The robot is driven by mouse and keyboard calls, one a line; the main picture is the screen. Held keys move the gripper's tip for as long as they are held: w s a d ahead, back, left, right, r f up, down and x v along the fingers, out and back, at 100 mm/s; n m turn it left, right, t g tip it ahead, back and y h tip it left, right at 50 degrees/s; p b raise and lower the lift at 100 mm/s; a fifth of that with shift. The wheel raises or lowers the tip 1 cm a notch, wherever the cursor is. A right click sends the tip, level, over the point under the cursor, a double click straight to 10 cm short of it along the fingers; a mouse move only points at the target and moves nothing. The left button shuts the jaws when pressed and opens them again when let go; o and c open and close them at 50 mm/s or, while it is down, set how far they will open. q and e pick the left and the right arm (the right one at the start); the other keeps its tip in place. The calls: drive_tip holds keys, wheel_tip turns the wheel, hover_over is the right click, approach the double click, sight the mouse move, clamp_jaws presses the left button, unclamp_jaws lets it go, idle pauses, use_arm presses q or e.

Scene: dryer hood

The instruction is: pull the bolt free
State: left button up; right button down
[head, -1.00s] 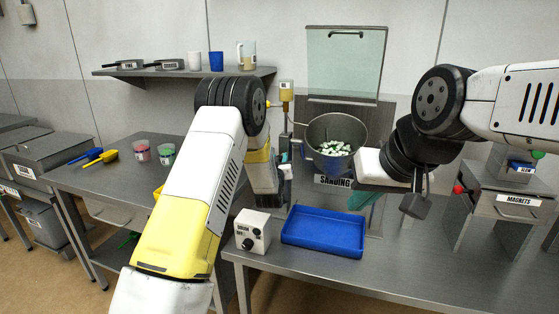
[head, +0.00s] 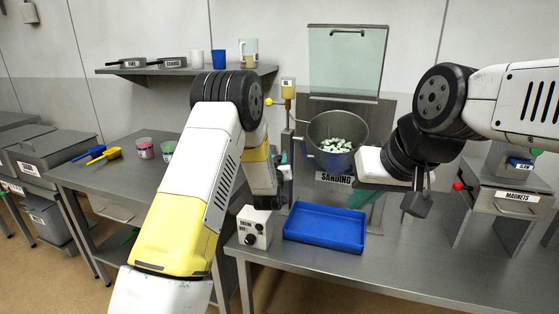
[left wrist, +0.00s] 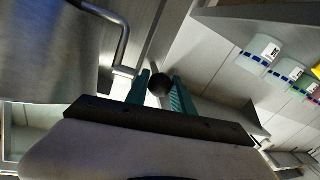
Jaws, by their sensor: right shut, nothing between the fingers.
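In the left wrist view a dark round knob (left wrist: 159,86), which looks like the bolt's end, sits between the two teal fingers of my left gripper (left wrist: 161,92). The fingers are apart, one on each side of it; I cannot make out contact. In the head view my left gripper (head: 283,160) is just left of the steel drum (head: 322,160) above the SANDING label, and my own arm hides much of it. The bolt is not clear there. My right gripper (head: 376,198) is shut and empty, partly hidden behind my right wrist, in front of the drum stand.
A blue tray (head: 325,247) and a control box with a dark knob (head: 255,228) stand on the front bench. A clear raised hood (head: 347,65) is behind the drum. A yellow-topped post (head: 288,88) stands left of the drum. The MAGNETS box (head: 515,204) is at right.

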use_arm(q)
drive_tip(key=o, duration=0.4)
drive_tip(key=shift+a, duration=0.1)
drive_tip(key=shift+s, duration=0.1)
drive_tip(key=s, duration=0.7)
drive_tip(key=shift+s+a, duration=0.35)
drive_tip(key=shift+a, duration=0.1)
